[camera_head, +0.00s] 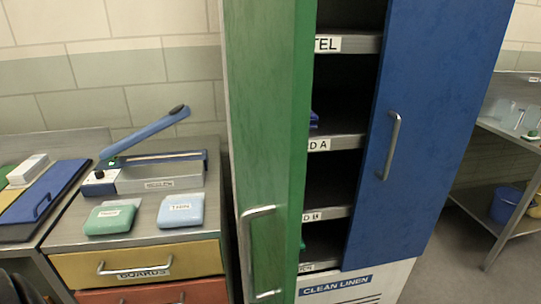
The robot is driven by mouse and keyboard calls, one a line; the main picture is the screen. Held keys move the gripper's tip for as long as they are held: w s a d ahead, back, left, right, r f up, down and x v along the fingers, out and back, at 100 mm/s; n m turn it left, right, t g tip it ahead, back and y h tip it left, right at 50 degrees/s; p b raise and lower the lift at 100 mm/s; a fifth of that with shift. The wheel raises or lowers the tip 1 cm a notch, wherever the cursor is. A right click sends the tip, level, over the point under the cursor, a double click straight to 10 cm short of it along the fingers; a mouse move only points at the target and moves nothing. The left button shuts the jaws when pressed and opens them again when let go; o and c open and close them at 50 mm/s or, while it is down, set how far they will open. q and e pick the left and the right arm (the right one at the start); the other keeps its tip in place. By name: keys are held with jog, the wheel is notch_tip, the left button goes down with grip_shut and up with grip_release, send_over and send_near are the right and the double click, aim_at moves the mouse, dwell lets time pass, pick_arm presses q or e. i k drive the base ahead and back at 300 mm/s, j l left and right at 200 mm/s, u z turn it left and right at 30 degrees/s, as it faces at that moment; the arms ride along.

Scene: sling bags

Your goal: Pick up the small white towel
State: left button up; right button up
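I cannot make out a towel for certain in the head view. A small white block-like stack (27,170) lies on the counter at the far left; I cannot tell what it is. A tall cabinet stands in the middle, with a green door (268,130) and a blue door (440,120). A dark gap between the doors shows several shelves, with a bit of blue and a bit of green partly hidden behind the green door. Neither gripper is in view.
Left of the cabinet, a counter holds a blue-handled lever device (150,140), a green pack (112,217) and a light blue pack (181,211). A yellow drawer (200,258) is below. At right stand a metal table (497,130) and a blue bucket (504,203). Floor shows between.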

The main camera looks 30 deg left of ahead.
aim_at(23, 174)
jog(key=j+u, duration=0.2)
jog(key=u, duration=0.3)
jog(key=j+u, duration=0.2)
jog(key=u, duration=1.95)
jog(key=i+j, duration=0.15)
jog(key=j, duration=0.2)
jog(key=i+j, duration=0.15)
jog(key=j, duration=0.2)
jog(key=i+j, duration=0.15)
jog(key=j, duration=0.2)
jog(key=i+j+z, duration=0.1)
jog(key=j, duration=0.25)
jog(key=i+j, duration=0.2)
jog(key=j, duration=0.15)
